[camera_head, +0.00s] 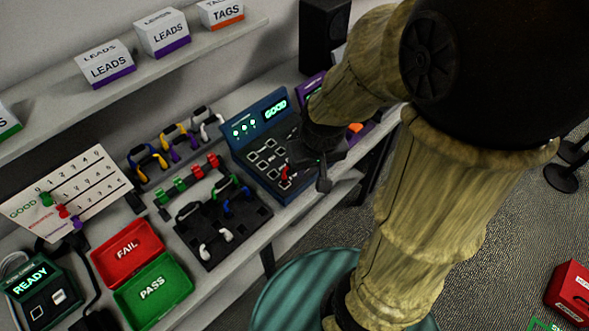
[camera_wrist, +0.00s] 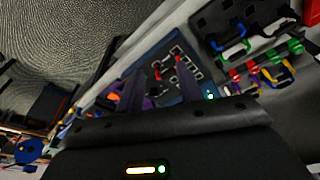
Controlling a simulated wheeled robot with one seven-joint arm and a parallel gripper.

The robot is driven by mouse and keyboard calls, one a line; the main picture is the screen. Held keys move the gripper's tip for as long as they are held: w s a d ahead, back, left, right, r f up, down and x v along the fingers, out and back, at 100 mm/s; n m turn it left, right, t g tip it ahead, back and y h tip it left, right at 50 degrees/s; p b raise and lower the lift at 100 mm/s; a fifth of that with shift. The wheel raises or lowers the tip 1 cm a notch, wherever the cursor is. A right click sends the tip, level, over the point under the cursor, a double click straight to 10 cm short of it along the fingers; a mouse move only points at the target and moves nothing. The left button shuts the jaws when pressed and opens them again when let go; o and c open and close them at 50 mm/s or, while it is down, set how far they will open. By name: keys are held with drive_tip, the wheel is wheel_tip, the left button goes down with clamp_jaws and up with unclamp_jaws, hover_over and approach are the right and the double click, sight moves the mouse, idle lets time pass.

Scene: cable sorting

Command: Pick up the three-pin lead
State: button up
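A dark lead with red ends (camera_head: 285,177) sits on the blue tester (camera_head: 240,155), whose display reads GOOD. The lead's red end (camera_wrist: 176,52) also shows in the wrist view, ahead of the fingers. I cannot count its pins. My gripper (camera_head: 306,175) is over the tester's right part, fingers apart, with nothing visible between them. In the wrist view my gripper (camera_wrist: 161,80) has one finger on each side of the lead's near part, and contact cannot be told. My arm hides part of the tester's right side.
Left of the tester, a black tray (camera_head: 247,222) holds several leads, and more leads hang on a grey rack behind. A red FAIL bin (camera_head: 127,250) and a green PASS bin (camera_head: 153,288) stand further left. Labelled boxes line the shelf (camera_head: 130,82) above. A purple device (camera_head: 312,84) is right of the tester.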

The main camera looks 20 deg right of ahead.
drive_tip(key=o, duration=1.1)
drive_tip(key=w, duration=0.2)
drive_tip(key=w+n+b, duration=0.1)
drive_tip(key=w, duration=0.2)
drive_tip(key=w+f+n+g+b, duration=0.1)
drive_tip(key=w, duration=0.1)
drive_tip(key=shift+w+a, duration=0.1)
drive_tip(key=shift+w, duration=0.05)
drive_tip(key=shift+o, duration=1)
drive_tip(key=w+n+g+b, duration=0.1)
drive_tip(key=w+n, duration=0.2)
drive_tip(key=w, duration=0.4)
drive_tip(key=shift+a+f+g+b, duration=0.15)
drive_tip(key=shift+a+g+b, duration=0.15)
drive_tip(key=shift+a+b, duration=0.05)
drive_tip(key=shift+w+n, duration=0.25)
drive_tip(key=shift+n, duration=0.05)
wheel_tip(320, 180, down, 12)
drive_tip(key=shift+f+p, duration=0.1)
drive_tip(key=shift+p, duration=1)
